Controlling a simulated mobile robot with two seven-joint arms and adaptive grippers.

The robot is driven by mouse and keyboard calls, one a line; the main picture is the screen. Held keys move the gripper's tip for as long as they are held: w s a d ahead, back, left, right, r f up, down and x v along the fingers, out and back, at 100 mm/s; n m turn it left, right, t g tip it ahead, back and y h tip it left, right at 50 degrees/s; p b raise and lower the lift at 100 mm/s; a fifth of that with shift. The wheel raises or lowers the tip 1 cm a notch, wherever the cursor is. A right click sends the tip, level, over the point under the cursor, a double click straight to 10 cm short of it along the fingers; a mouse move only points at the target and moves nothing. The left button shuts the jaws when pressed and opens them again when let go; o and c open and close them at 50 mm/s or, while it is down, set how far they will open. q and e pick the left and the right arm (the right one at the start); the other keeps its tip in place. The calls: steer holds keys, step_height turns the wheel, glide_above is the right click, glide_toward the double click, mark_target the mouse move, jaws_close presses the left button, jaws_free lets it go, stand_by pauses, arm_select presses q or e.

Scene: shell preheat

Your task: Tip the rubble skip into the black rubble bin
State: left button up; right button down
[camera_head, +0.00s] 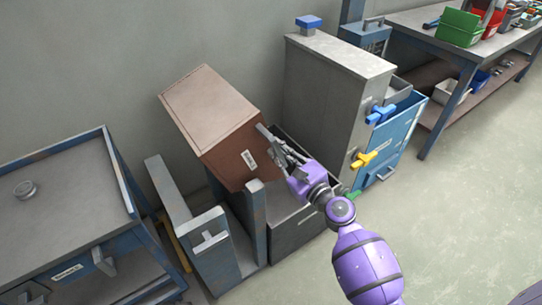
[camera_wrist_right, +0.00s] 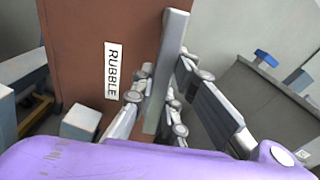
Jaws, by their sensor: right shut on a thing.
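The rubble skip (camera_head: 212,118) is a brown box, tilted between grey supports, with a white label on its side. In the right wrist view the skip (camera_wrist_right: 85,50) fills the left and middle, and its label (camera_wrist_right: 112,70) reads RUBBLE. My right gripper (camera_head: 272,142) is shut on the grey bar handle (camera_wrist_right: 168,75) at the skip's right side. The fingers sit on both sides of the bar. The dark rubble bin (camera_head: 298,232) stands below and to the right of the skip, under my right wrist. Its inside is partly hidden. My left gripper is not in view.
A tall grey cabinet (camera_head: 325,95) with blue and yellow handles stands close to the right of the bin. A blue-framed table (camera_head: 65,200) stands at left. A workbench (camera_head: 410,30) with coloured bins is at the back right. The floor at right is clear.

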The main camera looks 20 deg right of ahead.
steer(key=w+d+f+m+b, duration=0.2)
steer(key=d+f+m, duration=0.1)
steer(key=d, duration=0.3)
steer(key=shift+f+m, duration=0.35)
steer(key=shift+m, duration=0.55)
steer(key=shift+d+f, duration=0.1)
steer(key=c, duration=1.7)
jaws_free()
steer(key=shift+f, duration=0.1)
steer(key=v, duration=1.2)
